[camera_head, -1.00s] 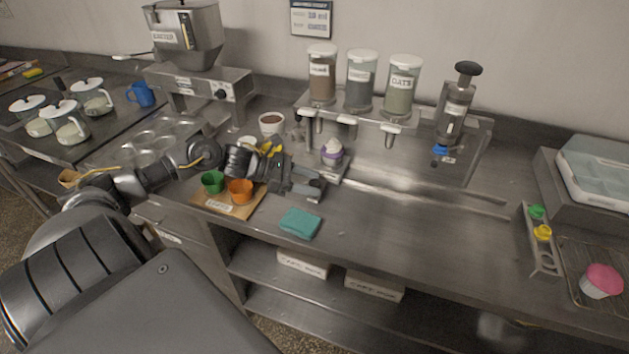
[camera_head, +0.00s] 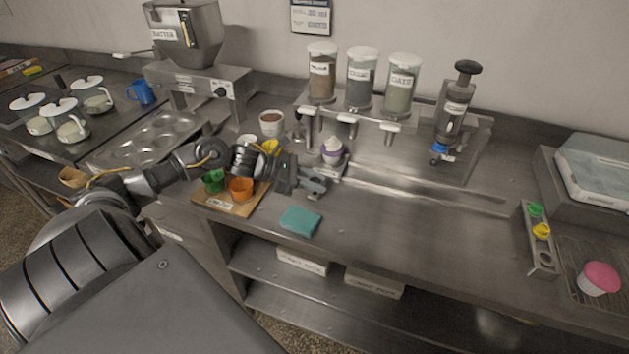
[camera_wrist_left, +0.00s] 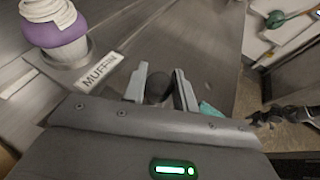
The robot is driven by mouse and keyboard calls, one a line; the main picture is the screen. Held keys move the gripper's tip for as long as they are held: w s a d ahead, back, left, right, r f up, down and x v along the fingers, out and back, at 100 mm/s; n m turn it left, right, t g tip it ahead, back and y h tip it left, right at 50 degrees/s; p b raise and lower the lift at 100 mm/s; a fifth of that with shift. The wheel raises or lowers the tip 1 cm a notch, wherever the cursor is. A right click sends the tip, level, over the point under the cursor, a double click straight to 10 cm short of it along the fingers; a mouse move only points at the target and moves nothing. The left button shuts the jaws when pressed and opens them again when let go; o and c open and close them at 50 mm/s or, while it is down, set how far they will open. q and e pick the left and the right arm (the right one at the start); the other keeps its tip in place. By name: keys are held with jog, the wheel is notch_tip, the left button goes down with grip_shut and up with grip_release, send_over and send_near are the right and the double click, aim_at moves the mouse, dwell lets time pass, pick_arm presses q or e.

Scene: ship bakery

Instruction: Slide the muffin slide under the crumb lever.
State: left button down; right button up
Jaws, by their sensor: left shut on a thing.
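The muffin slide (camera_wrist_left: 98,70) is a small metal carriage labelled MUFFIN. It carries a muffin with white topping in a purple cup (camera_head: 334,152) at the left end of the rail. My left gripper (camera_wrist_left: 159,90) is at the front of the slide, its fingers either side of a dark round knob and shut on it. It also shows in the head view (camera_head: 320,186). Three levers sit under the jars: left (camera_head: 308,111), middle (camera_head: 347,118) and right (camera_head: 391,127). The muffin stands between the left and middle levers; the left and middle jar labels are too blurred to read.
The rail (camera_head: 420,192) runs clear to the right, past a plunger dispenser (camera_head: 453,118). A teal cloth (camera_head: 300,221) lies in front. A board (camera_head: 232,207) with green and orange cups is below my left arm. A rack (camera_head: 540,240) stands at the right.

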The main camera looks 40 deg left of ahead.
pick_arm(q)
jog(key=a+b, duration=0.1)
jog(key=s+a+b, duration=0.1)
jog(key=a+b, duration=0.1)
jog(key=a, duration=0.1)
jog(key=shift+s+f, duration=0.25)
jog(key=shift+a+r, duration=0.15)
jog(key=shift+a, duration=0.05)
jog(key=shift+r, duration=0.15)
jog(key=c, duration=1.4)
grip_release()
jog(key=shift+c, duration=0.2)
jog(key=o, duration=0.3)
jog(key=shift+s+a, duration=0.1)
jog(key=shift+a, duration=0.05)
jog(key=shift+o, duration=0.2)
jog(key=shift+s+a, duration=0.2)
jog(key=shift+a, duration=0.05)
jog(key=v, duration=1)
jog(key=shift+p, duration=0.45)
